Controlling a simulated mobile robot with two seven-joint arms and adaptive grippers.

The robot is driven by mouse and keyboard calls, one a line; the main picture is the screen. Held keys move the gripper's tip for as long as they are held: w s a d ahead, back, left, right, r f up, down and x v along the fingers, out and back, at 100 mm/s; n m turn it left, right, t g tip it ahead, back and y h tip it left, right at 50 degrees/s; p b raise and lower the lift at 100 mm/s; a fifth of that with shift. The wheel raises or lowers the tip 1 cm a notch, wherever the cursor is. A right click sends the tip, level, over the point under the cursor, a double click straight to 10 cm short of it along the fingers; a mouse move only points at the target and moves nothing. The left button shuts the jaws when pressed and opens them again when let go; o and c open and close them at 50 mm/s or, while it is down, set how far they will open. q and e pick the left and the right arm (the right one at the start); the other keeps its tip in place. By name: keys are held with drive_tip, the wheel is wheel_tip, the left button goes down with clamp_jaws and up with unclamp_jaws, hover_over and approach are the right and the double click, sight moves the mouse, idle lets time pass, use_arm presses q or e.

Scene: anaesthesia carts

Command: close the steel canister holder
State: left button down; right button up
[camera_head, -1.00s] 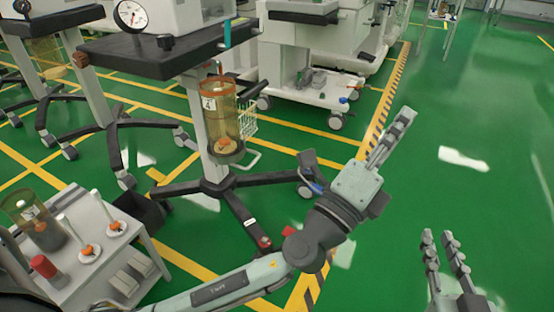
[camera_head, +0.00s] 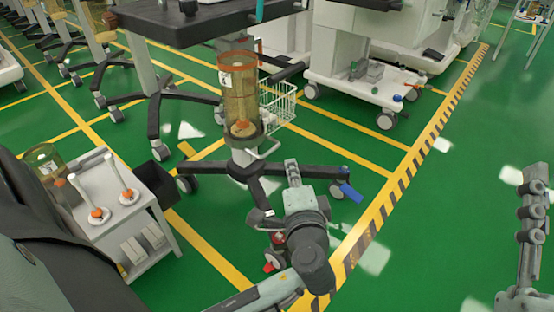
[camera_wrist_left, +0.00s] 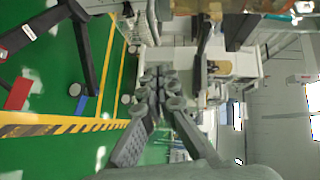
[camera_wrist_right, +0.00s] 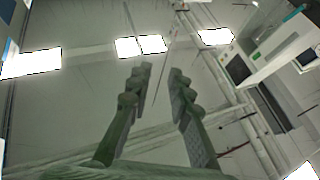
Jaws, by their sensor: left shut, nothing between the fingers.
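The amber canister (camera_head: 239,95), marked 4, stands upright on the middle cart's column in the head view. Its holder (camera_head: 244,140) shows as a grey cup around its base. A pale bar (camera_head: 266,151) sticks out at the holder's lower right; I cannot tell its exact position. My left gripper (camera_head: 291,166) is shut and empty, just below and right of the bar in the picture, and appears apart from it. Its fingertips meet in the left wrist view (camera_wrist_left: 160,82). My right gripper (camera_head: 533,190) is far right; its fingers stand apart in the right wrist view (camera_wrist_right: 158,78).
A wire basket (camera_head: 278,103) hangs right of the canister. The cart's black legs (camera_head: 210,168) spread below. A white side table (camera_head: 153,218) with canister parts stands at the left. A white machine (camera_head: 365,85) stands behind. Green floor at the right is free.

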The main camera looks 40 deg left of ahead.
sight(277, 147)
use_arm(q)
drive_tip(key=a, duration=0.1)
drive_tip(key=w+a, duration=0.1)
drive_tip(key=a, duration=0.1)
drive_tip(key=w+a+f, duration=0.1)
drive_tip(key=shift+a+b, duration=0.3)
drive_tip(key=shift+a, duration=0.05)
drive_tip(key=shift+a+f, duration=0.15)
drive_tip(key=shift+a, duration=0.25)
use_arm(e)
drive_tip(key=shift+s+d+r+t, duration=0.15)
drive_tip(key=shift+d+r+t, duration=0.05)
drive_tip(key=shift+r+t, duration=0.15)
drive_tip(key=shift+s+d+r+t, duration=0.15)
drive_tip(key=shift+r+t, duration=0.1)
drive_tip(key=shift+r, duration=0.1)
